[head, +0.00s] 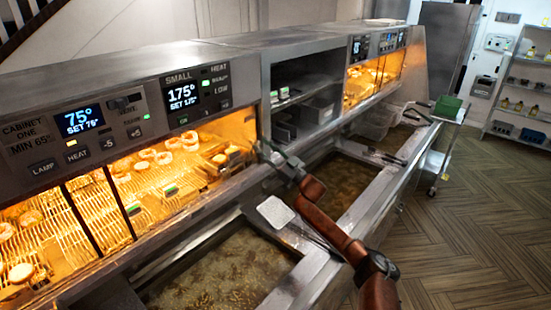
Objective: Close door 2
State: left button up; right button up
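The warming cabinet (150,75) runs along the left, with two lit displays reading 75° and 175°. Its lit openings hold food on wire racks (150,180), with dark upright dividers at the left. No label marks door 2, and I cannot tell which part is that door. My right gripper (268,153) is at the right end of the lit opening, near the cabinet's corner post. It is dark and small, and I cannot tell whether its fingers are apart or whether it touches the cabinet. My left gripper is not in view.
Fryer vats of oil (225,270) lie below the cabinet, under my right arm. A pale square plate (275,211) is beside the arm. Dark open shelves (305,85) and a second lit cabinet (365,80) stand farther back. A cart (440,160) stands right; the wooden floor (480,230) is clear.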

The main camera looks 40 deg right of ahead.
jog(key=v, duration=0.9)
jog(key=shift+s, duration=0.35)
jog(key=shift+d+f, duration=0.1)
jog(key=shift+d, duration=0.05)
